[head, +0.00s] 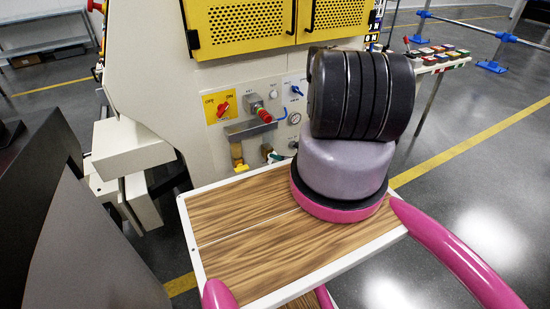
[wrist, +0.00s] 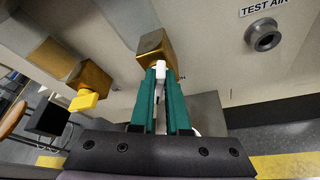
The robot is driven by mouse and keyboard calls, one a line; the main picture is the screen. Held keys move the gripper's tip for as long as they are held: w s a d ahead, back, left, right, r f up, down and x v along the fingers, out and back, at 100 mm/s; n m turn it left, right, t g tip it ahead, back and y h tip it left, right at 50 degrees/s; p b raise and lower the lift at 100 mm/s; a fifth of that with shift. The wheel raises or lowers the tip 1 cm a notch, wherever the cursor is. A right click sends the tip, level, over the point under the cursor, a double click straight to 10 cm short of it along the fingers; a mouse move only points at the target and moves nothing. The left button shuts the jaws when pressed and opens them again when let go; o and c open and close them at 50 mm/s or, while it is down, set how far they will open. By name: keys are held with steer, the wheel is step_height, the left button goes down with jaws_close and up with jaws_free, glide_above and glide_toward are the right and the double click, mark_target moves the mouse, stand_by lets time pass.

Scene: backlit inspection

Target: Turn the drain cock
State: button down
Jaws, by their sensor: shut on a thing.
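In the wrist view, a brass valve body (wrist: 155,47), which I take for the drain cock, sticks out of the pale machine panel. A white lever (wrist: 160,70) shows at its front. My gripper (wrist: 161,76), with its two green fingers, is shut on this white lever, one finger on each side. The fingers cover most of the lever, so its exact angle is hard to tell. In the head view, only a small white and brass bit of the cock (head: 266,151) shows low on the panel, and my arm hides most of that spot.
A second brass valve with a yellow handle (wrist: 84,100) is to the left in the wrist view. A TEST AIR port (wrist: 264,38) is at upper right. In the head view, a red knob (head: 223,108), a red-tipped fitting (head: 264,115) and a gauge (head: 295,118) sit above.

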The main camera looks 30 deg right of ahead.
steer(key=m+t+y, duration=0.1)
steer(key=m, duration=0.2)
steer(key=d+f+m+t+y, duration=0.1)
steer(key=m, duration=0.2)
steer(key=f+m+y, duration=0.1)
steer(key=m+y, duration=0.1)
steer(key=m, duration=0.1)
steer(key=shift+d+m+t, duration=0.15)
steer(key=shift+m+t, duration=0.15)
steer(key=shift+t, duration=0.1)
stand_by(0.4)
steer(key=c, duration=0.9)
jaws_free()
steer(key=v, duration=1)
steer(key=shift+s+d, duration=0.2)
steer(key=shift+s, duration=0.15)
steer(key=shift+f, duration=0.1)
